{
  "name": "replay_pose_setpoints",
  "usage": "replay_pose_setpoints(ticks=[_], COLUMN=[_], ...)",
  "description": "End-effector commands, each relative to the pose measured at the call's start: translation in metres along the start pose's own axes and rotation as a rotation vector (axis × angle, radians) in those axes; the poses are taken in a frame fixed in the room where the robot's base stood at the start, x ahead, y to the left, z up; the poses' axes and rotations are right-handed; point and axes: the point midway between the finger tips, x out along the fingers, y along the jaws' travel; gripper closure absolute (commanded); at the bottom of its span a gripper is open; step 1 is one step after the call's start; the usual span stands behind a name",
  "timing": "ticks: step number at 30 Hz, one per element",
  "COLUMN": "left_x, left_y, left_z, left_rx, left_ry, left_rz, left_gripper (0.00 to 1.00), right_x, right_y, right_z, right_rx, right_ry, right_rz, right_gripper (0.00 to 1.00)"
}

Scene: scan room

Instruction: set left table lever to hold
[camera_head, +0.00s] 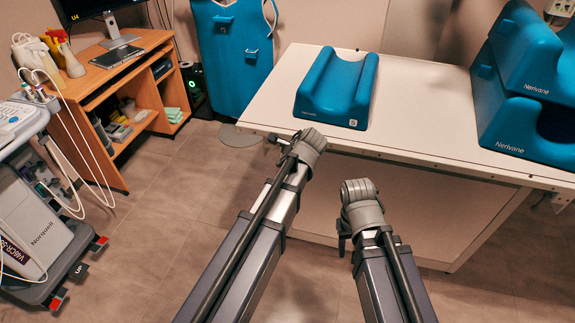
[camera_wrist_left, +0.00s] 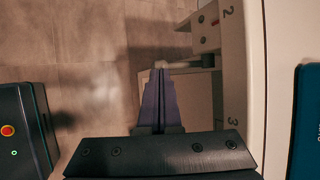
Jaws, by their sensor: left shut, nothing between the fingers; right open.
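The white table (camera_head: 420,105) stands ahead, its near left corner by my left gripper (camera_head: 272,140). In the left wrist view my left gripper (camera_wrist_left: 160,70) points at the table's side, its slim fingers shut and empty. A short grey bar, seemingly the lever (camera_wrist_left: 198,62), sticks out from the table's side and ends by the fingertips. I cannot tell whether they touch. A small plate with dark dots (camera_wrist_left: 206,28) and the figures 2 and 3 show beside it. In the head view my wrist hides the lever. My right gripper (camera_head: 343,238) is open, mostly hidden behind its wrist, in front of the table.
A blue grooved cushion (camera_head: 338,85) lies on the table, and stacked blue supports (camera_head: 520,75) stand at its right. A wooden desk (camera_head: 105,85) and a white machine cart (camera_head: 35,215) are at the left. The floor (camera_head: 170,200) between is clear.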

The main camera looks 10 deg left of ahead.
Motion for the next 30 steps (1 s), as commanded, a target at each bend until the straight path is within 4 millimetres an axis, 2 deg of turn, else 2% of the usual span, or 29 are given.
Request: replay_pose_setpoints(ticks=[4,20,26,30], left_x=[0.008,0.01,0.018,0.027], left_y=[0.0,0.002,0.008,0.013], left_z=[0.0,-0.001,-0.004,-0.009], left_rx=[-0.001,-0.006,-0.042,-0.089], left_ry=[0.0,0.0,-0.001,-0.002], left_rz=[0.0,-0.011,-0.081,-0.173], left_gripper=[1.0,1.0,1.0,1.0], right_x=[0.007,0.01,0.028,0.051], right_y=[-0.001,-0.001,-0.003,-0.005], right_z=[0.0,-0.001,-0.002,-0.003], right_rx=[0.0,0.0,0.0,0.0], right_ry=[0.0,0.0,0.0,0.0], right_rz=[0.0,0.0,0.0,0.0], right_gripper=[0.5,0.5,0.5,0.5])
